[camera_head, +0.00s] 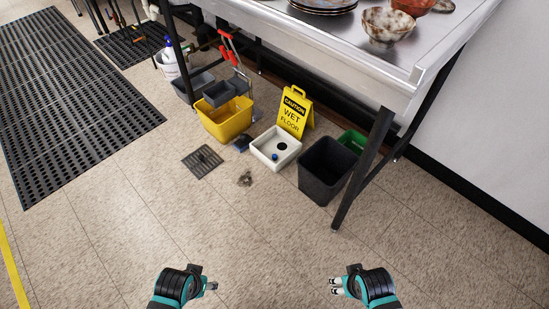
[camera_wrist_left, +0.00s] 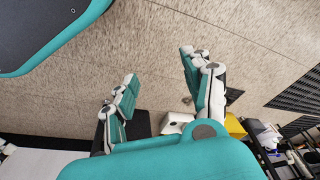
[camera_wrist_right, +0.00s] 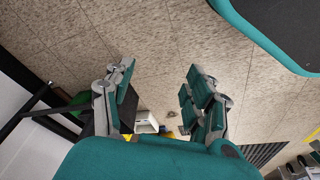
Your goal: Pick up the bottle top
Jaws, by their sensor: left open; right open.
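The basin also shows small in the right wrist view (camera_wrist_right: 146,120), but the blue piece cannot be made out there. My left gripper (camera_head: 211,286) is open and empty above the floor at the lower middle, well short of the basin. It shows in the left wrist view (camera_wrist_left: 160,68). My right gripper (camera_head: 336,286) is also open and empty, to the right of it, and shows in the right wrist view (camera_wrist_right: 160,70).
A black bin (camera_head: 326,171) stands right of the basin, by a table leg (camera_head: 362,168). A yellow wet-floor sign (camera_head: 294,112) stands behind it. A yellow mop bucket (camera_head: 226,118) and a floor drain (camera_head: 202,161) are to the left. The steel table (camera_head: 340,55) overhangs behind. The front floor is clear.

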